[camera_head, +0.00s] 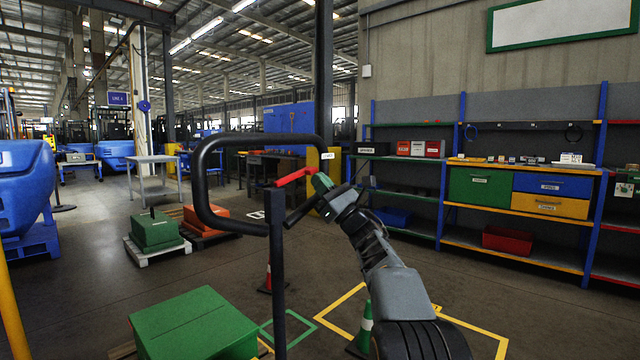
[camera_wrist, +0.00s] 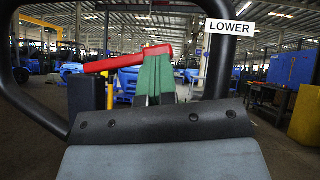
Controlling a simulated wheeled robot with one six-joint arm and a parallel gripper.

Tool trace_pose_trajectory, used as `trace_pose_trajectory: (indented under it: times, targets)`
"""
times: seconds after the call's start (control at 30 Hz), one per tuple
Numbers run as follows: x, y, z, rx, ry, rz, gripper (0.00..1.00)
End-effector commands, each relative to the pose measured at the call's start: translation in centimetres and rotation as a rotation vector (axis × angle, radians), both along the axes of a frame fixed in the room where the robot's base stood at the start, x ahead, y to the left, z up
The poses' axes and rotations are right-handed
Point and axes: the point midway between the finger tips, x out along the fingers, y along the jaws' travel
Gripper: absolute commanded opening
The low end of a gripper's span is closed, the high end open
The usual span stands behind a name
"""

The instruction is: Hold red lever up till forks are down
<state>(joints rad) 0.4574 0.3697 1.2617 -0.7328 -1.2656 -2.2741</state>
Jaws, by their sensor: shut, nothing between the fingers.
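The red lever (camera_head: 296,176) sits at the top of a black post (camera_head: 277,270), in front of a black looped handle (camera_head: 203,185). It slopes up to the right. It also shows in the wrist view (camera_wrist: 112,62). My gripper (camera_head: 321,184) is shut, with green fingers, at the lever's right end. In the wrist view its fingertips (camera_wrist: 154,75) overlap that end; I cannot tell whether they touch it. Nothing is between the fingers. A white label reading "LOWER" (camera_wrist: 230,27) is beside the lever. The forks cannot be made out.
A green box (camera_head: 195,325) is low in front. Another green block (camera_head: 155,230) on a pallet and an orange block (camera_head: 207,218) stand behind. Shelving (camera_head: 520,195) lines the right wall.

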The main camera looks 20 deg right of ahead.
Motion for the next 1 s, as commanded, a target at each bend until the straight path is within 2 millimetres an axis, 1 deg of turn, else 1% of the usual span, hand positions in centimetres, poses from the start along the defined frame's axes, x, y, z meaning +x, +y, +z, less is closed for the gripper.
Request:
trace_pose_trajectory:
  times: [0.17,0.33,0.4,0.43,0.7,0.83,1.0]
  targets:
    - [0.1,-0.2,-1.7,0.0,-0.001,0.002,0.0]
    - [0.3,-0.5,-4.2,0.001,0.0,0.004,0.0]
    - [0.2,-0.8,-4.8,0.0,0.0,0.004,0.0]
    - [-0.4,-1.2,-4.8,0.001,0.002,0.003,0.0]
    - [-3.4,-3.5,-8.2,0.001,0.001,0.004,0.0]
    - [-4.4,-4.3,-9.4,0.002,0.002,0.005,0.0]
    - [-5.2,-4.9,-10.3,0.001,0.002,0.006,0.0]
